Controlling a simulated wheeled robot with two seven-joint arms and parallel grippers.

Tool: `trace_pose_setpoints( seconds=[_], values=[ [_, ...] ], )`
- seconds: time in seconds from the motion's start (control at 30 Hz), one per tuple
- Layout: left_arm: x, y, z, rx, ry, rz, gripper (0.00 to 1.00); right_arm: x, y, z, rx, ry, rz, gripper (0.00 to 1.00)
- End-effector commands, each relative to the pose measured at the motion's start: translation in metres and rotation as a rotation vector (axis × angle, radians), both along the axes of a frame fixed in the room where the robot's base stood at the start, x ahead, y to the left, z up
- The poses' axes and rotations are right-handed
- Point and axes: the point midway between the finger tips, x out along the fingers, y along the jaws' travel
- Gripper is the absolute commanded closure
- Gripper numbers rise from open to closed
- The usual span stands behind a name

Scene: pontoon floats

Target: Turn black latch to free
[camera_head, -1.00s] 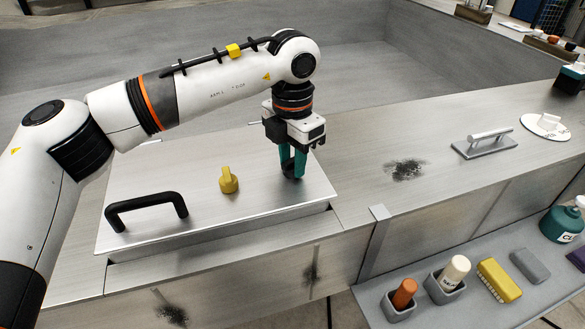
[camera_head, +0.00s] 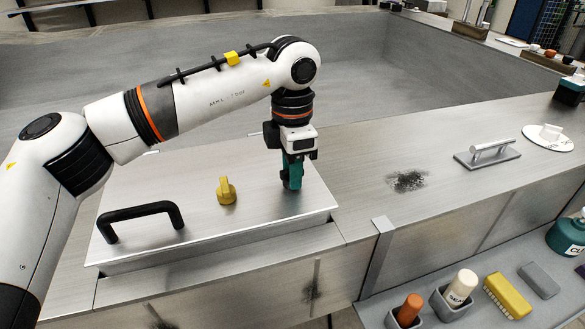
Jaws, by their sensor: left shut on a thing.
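My left gripper (camera_head: 291,183) points straight down over the right part of a metal hatch plate (camera_head: 240,212). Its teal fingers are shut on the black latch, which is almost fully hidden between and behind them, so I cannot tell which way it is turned. A yellow latch (camera_head: 226,190) stands upright near the middle of the plate, to the left of the gripper. A black bar handle (camera_head: 141,217) is fixed at the plate's left end. My right gripper is not in view.
A dark smudge (camera_head: 408,181) and a metal handled tool (camera_head: 488,152) are on the deck to the right. A lower shelf at front right holds an orange-handled item (camera_head: 409,309), a white bottle (camera_head: 460,287) and a yellow brush (camera_head: 507,296). The deck between gripper and smudge is clear.

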Motion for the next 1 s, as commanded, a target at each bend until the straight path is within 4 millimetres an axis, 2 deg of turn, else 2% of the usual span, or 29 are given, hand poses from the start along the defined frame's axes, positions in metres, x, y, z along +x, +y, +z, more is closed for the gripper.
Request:
trace_pose_setpoints(
  seconds=[0.2, 0.23, 0.33, 0.6, 0.73, 0.87, 1.0],
  values=[
    [0.001, 0.0, 0.002, 0.0, -0.003, 0.0, 0.93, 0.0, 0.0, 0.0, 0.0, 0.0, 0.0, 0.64],
    [0.001, 0.0, 0.002, 0.0, -0.003, 0.0, 0.65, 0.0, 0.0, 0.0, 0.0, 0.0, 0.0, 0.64],
    [0.001, 0.0, 0.001, 0.0, -0.002, 0.001, 0.48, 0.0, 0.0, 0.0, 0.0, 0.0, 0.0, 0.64],
    [0.0, 0.0, 0.001, 0.0, -0.001, 0.001, 0.48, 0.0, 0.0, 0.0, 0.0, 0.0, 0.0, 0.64],
    [0.001, 0.0, 0.008, 0.0, -0.003, 0.001, 0.48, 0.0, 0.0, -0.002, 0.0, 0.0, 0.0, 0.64],
    [0.0, 0.0, 0.028, -0.001, -0.004, 0.001, 0.48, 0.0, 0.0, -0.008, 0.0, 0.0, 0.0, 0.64],
    [0.001, 0.0, 0.059, -0.001, -0.006, 0.003, 0.48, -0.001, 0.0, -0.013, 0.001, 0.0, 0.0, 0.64]
  ],
)
